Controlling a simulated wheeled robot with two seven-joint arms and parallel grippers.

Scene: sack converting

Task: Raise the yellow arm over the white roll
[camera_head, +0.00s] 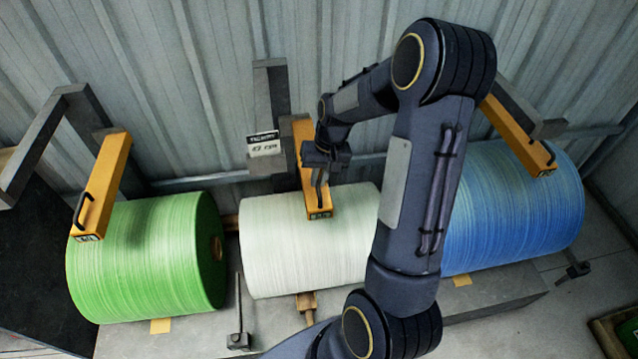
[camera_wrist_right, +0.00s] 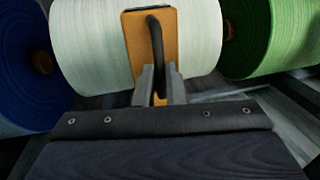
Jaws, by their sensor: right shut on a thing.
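The white roll (camera_head: 290,255) lies in the middle of the stand, between a green and a blue roll. A yellow arm (camera_head: 303,140) reaches down over it from the back, its lower end in front of the roll's upper surface. My right gripper (camera_head: 320,185) is at the black handle of that arm. In the right wrist view the gripper (camera_wrist_right: 158,95) is shut on the black handle (camera_wrist_right: 156,50), with the yellow arm (camera_wrist_right: 137,45) and white roll (camera_wrist_right: 85,45) just beyond. My left gripper is not in view.
The green roll (camera_head: 150,255) with its yellow arm (camera_head: 103,185) is at left. The blue roll (camera_head: 520,210) with its yellow arm (camera_head: 515,135) is at right, partly behind my right arm. A small sign (camera_head: 263,144) hangs beside the middle arm. A corrugated wall (camera_head: 215,90) closes the back.

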